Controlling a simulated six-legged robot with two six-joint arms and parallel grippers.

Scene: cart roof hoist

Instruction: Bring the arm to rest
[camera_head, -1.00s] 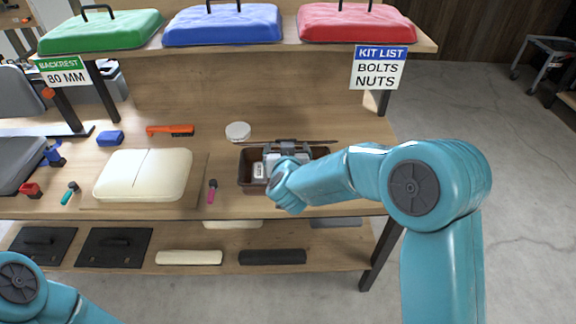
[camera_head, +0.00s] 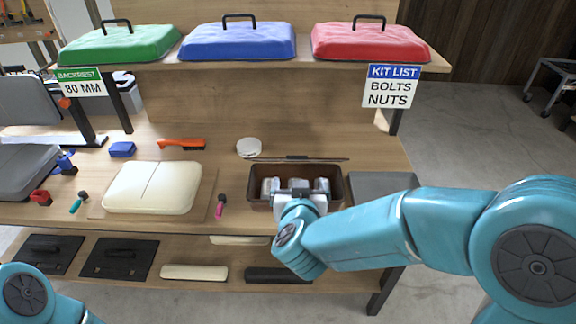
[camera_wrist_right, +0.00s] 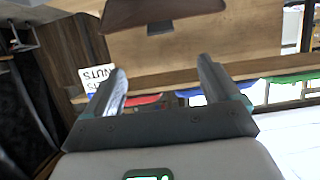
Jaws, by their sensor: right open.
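My right gripper (camera_head: 297,186) is at the near edge of a brown open bin (camera_head: 340,190) on the workbench, its fingers toward the bin. In the right wrist view the two fingers (camera_wrist_right: 160,68) stand wide apart with nothing between them, and the brown bin (camera_wrist_right: 160,14) shows at the top, beyond the fingertips. Pale grey shapes show by the gripper over the bin; I cannot tell whether they are fingers or contents. My right arm comes in from the right. Of my left arm only a link shows at the lower left; its gripper is out of frame.
A cream cushion (camera_head: 152,187), a pink-handled tool (camera_head: 221,207) and a white round item (camera_head: 248,147) lie left of the bin. A thin dark rod (camera_head: 297,158) lies behind it. A grey panel (camera_head: 383,186) is to its right. Several lidded covers sit on the upper shelf.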

